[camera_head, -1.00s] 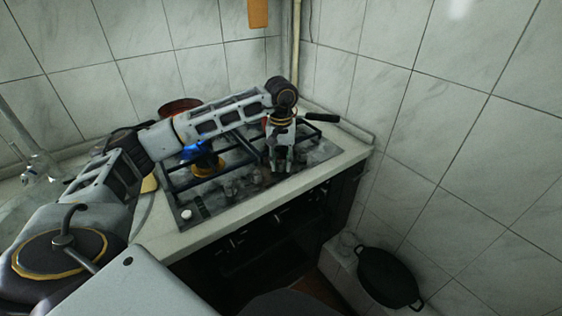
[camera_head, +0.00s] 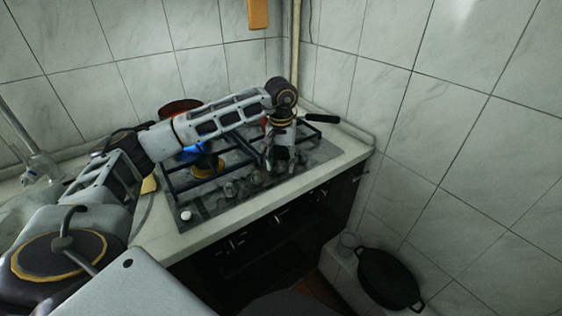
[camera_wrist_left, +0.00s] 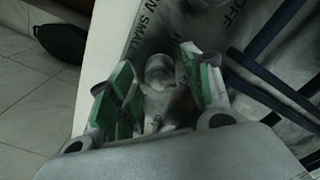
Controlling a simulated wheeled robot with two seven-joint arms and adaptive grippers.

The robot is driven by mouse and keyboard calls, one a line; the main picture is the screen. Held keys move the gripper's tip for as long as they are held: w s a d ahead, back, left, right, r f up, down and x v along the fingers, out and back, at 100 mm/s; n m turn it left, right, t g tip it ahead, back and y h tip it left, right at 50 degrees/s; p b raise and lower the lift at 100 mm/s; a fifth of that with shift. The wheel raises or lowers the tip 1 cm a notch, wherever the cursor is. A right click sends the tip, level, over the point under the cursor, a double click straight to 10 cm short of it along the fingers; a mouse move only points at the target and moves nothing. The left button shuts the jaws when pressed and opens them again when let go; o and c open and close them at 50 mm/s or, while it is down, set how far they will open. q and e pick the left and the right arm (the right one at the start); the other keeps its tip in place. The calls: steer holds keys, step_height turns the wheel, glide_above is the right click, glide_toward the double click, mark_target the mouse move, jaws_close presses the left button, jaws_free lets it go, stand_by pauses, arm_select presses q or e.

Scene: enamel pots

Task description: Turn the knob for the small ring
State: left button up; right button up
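The stove top (camera_head: 220,203) stands against the wall, with a row of knobs (camera_head: 230,188) along its front edge. My left gripper (camera_head: 280,164) is over the right end of that row, pointing down. In the left wrist view, a rounded grey knob (camera_wrist_left: 160,68) sits between the green-padded fingers of my left gripper (camera_wrist_left: 160,62). The fingers are apart, one on each side, with visible gaps to the knob. The printed panel beyond it reads partly "SMALL" and "OFF". The small ring is largely hidden by my arm. My right gripper is not in view.
Dark pan-support bars (camera_wrist_left: 270,85) lie close to the right finger. A red pot (camera_head: 180,106) and a blue item (camera_head: 194,148) are behind and below my left arm. A dark pan (camera_head: 388,278) rests low at the right, beside the tiled wall.

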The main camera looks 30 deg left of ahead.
arm_select(q)
step_height(320, 180, up, 12)
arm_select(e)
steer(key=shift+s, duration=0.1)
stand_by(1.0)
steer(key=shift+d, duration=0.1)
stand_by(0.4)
arm_select(q)
step_height(320, 180, up, 22)
steer(key=p, duration=2.2)
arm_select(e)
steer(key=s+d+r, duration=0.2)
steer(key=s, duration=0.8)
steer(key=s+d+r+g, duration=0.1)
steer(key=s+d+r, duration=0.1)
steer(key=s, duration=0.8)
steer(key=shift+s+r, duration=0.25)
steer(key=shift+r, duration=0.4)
